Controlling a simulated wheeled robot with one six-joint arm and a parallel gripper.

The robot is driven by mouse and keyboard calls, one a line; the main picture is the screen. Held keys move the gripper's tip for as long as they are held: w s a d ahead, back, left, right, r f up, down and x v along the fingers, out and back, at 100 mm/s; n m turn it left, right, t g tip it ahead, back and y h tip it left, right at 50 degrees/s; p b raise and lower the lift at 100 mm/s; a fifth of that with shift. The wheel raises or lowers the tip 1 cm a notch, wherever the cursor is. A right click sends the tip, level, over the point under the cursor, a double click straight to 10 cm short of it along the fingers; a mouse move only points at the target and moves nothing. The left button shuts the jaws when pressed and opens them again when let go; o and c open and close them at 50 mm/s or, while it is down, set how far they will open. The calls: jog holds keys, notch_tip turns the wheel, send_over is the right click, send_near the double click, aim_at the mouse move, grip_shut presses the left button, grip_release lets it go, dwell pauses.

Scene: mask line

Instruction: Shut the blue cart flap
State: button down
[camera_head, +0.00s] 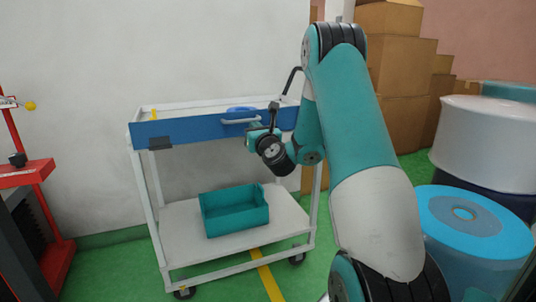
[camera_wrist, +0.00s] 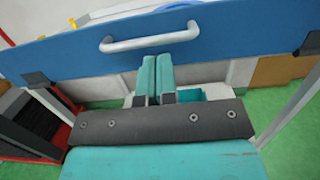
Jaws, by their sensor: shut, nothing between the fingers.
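The blue flap (camera_head: 190,130) stands roughly upright along the front of the white cart's top level, with a dark bracket at its lower left. In the wrist view the flap (camera_wrist: 230,32) spans the upper part of the picture, and its grey handle (camera_wrist: 150,41) is near the middle. My gripper (camera_wrist: 155,62) is shut and empty, its teal fingertips just below the handle in the picture. I cannot tell whether they touch the flap. In the head view my wrist is in front of the flap's right part, hiding some of it.
The white cart (camera_head: 180,222) has a teal bin (camera_head: 235,212) on its lower shelf. A red stand (camera_head: 40,190) is at the left. Blue and white drums (camera_head: 490,145) and cardboard boxes (camera_head: 400,65) are at the right. Green floor is open before the cart.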

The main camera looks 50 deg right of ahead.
jog(key=f+b+v, duration=0.1)
jog(key=b+v, duration=0.6)
jog(key=v, duration=0.2)
jog(key=s+a+f+n+g+y+b, duration=0.1)
jog(key=a+n+g+y, duration=0.2)
jog(key=a+n+y, duration=0.9)
jog(key=s+a+f+n+g+y, duration=0.1)
jog(key=a+f+n+g+y, duration=0.3)
jog(key=a+n, duration=1.4)
jog(key=s+a+f+n+g+h, duration=0.1)
jog(key=s+a+n+g, duration=0.35)
jog(key=s+n, duration=0.5)
jog(key=s+a+f+n+g+h, duration=0.2)
jog(key=s+a+n+g, duration=0.3)
jog(key=s+n, duration=0.5)
notch_tip(320, 180, up, 36)
jog(key=s+d+m+p, duration=0.1)
jog(key=p, duration=3.5)
jog(key=shift+g, duration=0.45)
